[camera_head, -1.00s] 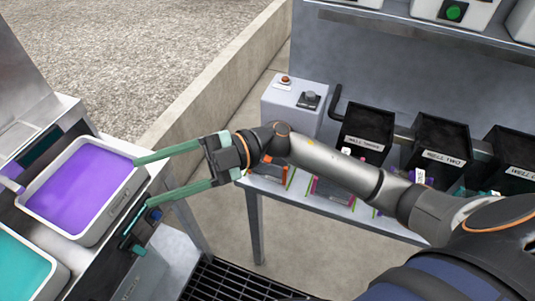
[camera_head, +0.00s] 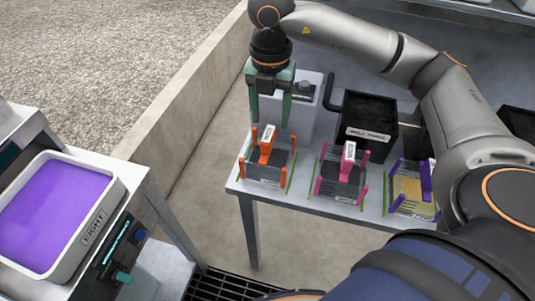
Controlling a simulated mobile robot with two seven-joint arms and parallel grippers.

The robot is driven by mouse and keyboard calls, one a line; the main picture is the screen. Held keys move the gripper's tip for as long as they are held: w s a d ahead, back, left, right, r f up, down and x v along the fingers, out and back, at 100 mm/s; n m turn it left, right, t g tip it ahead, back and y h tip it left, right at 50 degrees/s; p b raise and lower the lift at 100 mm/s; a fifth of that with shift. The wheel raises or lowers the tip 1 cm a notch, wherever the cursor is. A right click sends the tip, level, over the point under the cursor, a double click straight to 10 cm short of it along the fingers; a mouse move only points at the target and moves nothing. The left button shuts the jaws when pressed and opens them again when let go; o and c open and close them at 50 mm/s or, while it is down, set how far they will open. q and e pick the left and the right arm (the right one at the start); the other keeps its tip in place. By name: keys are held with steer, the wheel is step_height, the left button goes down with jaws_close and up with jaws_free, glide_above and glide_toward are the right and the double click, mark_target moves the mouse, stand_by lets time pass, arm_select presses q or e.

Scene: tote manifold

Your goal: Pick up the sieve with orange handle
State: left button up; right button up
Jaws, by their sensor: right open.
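The sieve with orange handle (camera_head: 262,170) stands on the grey table at its left end. Its orange handle carries a white label and points up, with orange posts at its sides. My right gripper (camera_head: 269,118) is open and points down, just above and behind the orange handle in the picture. Its two green fingers are apart with nothing between them. I cannot tell how far above the sieve the fingertips are. My left gripper is not in view.
A sieve with pink handle (camera_head: 342,178) and one with purple handle (camera_head: 412,190) stand to the right on the table (camera_head: 300,204). A black bin (camera_head: 369,122) and a grey control box (camera_head: 307,108) stand behind. A white tub (camera_head: 107,203) of purple liquid is at left.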

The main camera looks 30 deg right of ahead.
mark_target(268, 143)
steer(key=f, duration=0.8)
steer(key=shift+s+a+f, duration=0.2)
steer(key=shift+a, duration=0.15)
jaws_close()
stand_by(1.0)
